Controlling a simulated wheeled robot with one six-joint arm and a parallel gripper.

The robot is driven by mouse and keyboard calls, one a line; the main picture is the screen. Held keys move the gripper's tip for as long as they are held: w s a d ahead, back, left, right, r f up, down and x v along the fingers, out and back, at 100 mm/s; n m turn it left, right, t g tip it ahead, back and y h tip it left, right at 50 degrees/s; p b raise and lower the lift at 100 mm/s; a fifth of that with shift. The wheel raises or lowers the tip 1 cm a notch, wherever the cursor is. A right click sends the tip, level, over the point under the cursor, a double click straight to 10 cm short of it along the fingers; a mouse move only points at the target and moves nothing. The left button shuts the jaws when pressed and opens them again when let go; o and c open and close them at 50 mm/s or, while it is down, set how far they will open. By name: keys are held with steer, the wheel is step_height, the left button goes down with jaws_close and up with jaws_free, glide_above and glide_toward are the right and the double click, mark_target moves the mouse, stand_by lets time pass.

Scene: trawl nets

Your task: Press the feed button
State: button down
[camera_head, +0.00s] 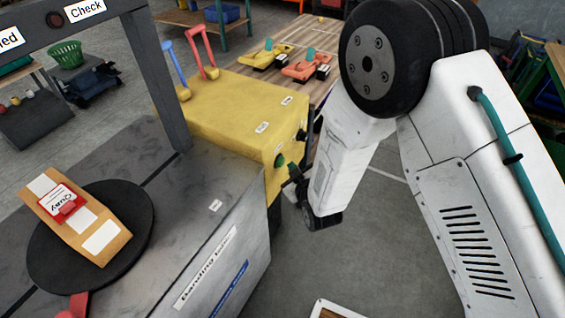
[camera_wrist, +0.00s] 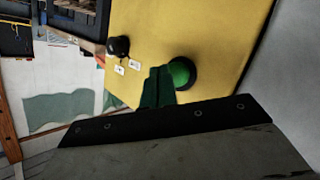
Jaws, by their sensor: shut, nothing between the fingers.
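A round green button (camera_wrist: 183,72) on a dark collar stands out from the side of the yellow machine (camera_wrist: 215,30). It also shows in the head view (camera_head: 279,160). No wording on it can be read, so I cannot tell from a label that it is the feed button. My gripper (camera_wrist: 158,72) is shut and empty, its dark green fingers beside the button in the wrist view. In the head view my gripper (camera_head: 293,169) is close to the machine's button side. I cannot tell whether the fingertips touch the button.
A black knob (camera_wrist: 118,46) sits on the same face, with two small labels near it. The yellow machine (camera_head: 225,115) stands at the end of a grey bench (camera_head: 205,225). A round black plate (camera_head: 133,215) on the bench carries a tan tagged piece (camera_head: 100,243).

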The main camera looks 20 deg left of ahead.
steer(key=shift+a, duration=0.1)
stand_by(0.3)
steer(key=shift+a, duration=0.3)
steer(key=shift+a, duration=0.55)
stand_by(0.7)
steer(key=shift+d, duration=0.95)
steer(key=shift+d, duration=0.15)
steer(key=d, duration=0.4)
steer(key=shift+s+d, duration=0.2)
steer(key=shift+d, duration=0.15)
stand_by(0.5)
